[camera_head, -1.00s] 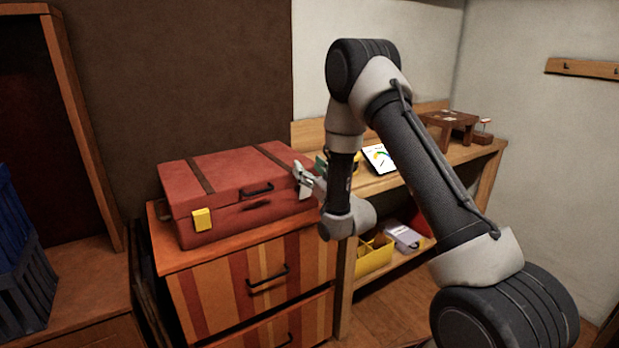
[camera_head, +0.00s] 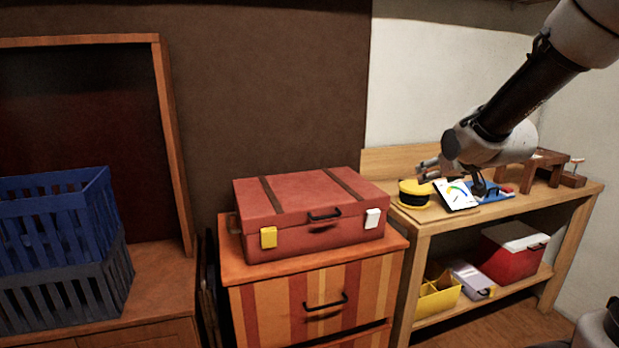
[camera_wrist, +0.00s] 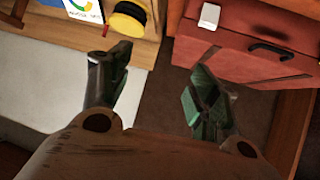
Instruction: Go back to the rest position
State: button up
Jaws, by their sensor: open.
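My gripper (camera_head: 428,170) is at the end of my raised arm in the upper right of the head view, in front of the wooden bench. In the wrist view my gripper (camera_wrist: 160,95) shows two fingers spread apart with nothing between them. A closed red suitcase (camera_head: 312,215) with a yellow latch and a white latch lies on a striped drawer cabinet (camera_head: 318,295). The suitcase also shows at the top right of the wrist view (camera_wrist: 240,58), apart from the fingers.
The wooden bench (camera_head: 440,222) holds a yellow-and-black round item (camera_head: 414,193), a tablet-like sheet (camera_head: 456,195) and a small brown stand (camera_head: 545,165). Its lower shelf has a yellow bin (camera_head: 438,298) and a red box (camera_head: 512,252). Blue and dark crates (camera_head: 55,220) stand at left.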

jog(key=s+d+g, duration=0.2)
jog(key=s+g, duration=0.1)
jog(key=s, duration=1.2)
jog(key=s+d+m+g+h, duration=0.1)
jog(key=s+g, duration=0.3)
jog(key=s, duration=1.2)
jog(key=shift+d+r+m, duration=0.25)
jog(key=shift+d+m, duration=0.05)
jog(key=shift+d, duration=0.2)
